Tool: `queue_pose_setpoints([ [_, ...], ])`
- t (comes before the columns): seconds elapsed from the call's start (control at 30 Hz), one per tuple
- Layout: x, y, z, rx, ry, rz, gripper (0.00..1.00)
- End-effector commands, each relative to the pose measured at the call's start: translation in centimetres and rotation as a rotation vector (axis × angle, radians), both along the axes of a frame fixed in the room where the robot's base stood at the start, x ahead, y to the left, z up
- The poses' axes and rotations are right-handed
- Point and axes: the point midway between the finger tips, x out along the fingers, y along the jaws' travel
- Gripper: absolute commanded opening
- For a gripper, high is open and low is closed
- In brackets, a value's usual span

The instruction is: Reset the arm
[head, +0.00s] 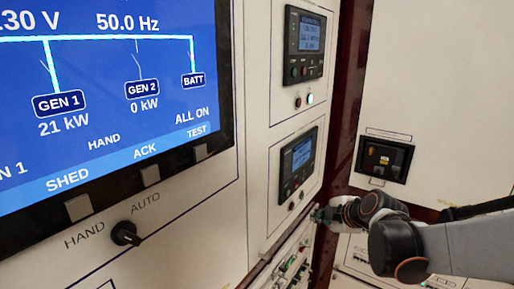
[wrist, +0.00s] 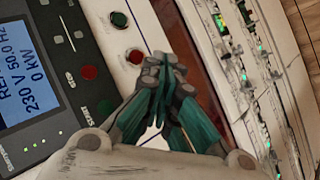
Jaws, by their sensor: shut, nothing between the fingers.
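My arm reaches in from the right edge of the head view, past the corner between the two cabinet faces. My gripper (head: 322,213) is at its end, near the lower controller panel and above the breaker rows (head: 293,265). In the wrist view my gripper (wrist: 163,62) has its dark and teal fingers together, with nothing between the tips. There the fingertips lie over the strip beside a red button (wrist: 135,56). The breaker rows (wrist: 243,75) show to their right. I cannot tell whether the fingertips touch the panel.
A large blue screen (head: 100,75) fills the left, with a HAND/AUTO knob (head: 125,233) below. Two small controllers (head: 305,45) (head: 297,163) sit on the middle panel. A dark recessed unit (head: 384,158) is on the right wall. A green button (wrist: 119,19) is near my fingers.

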Motion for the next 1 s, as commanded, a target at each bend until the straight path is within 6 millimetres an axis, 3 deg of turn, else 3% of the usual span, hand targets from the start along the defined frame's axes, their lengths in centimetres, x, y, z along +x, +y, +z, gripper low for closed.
queue_pose_setpoints([
  [0.33, -10.5, 1.5, 3.0, 0.341, 0.237, -0.424, 0.00],
  [0.7, -21.6, 0.9, 2.9, 0.675, 0.377, -0.948, 0.00],
  [0.83, -24.3, 0.5, 2.4, 0.766, 0.389, -1.096, 0.00],
  [1.0, -26.1, 0.1, 2.0, 0.834, 0.391, -1.205, 0.00],
])
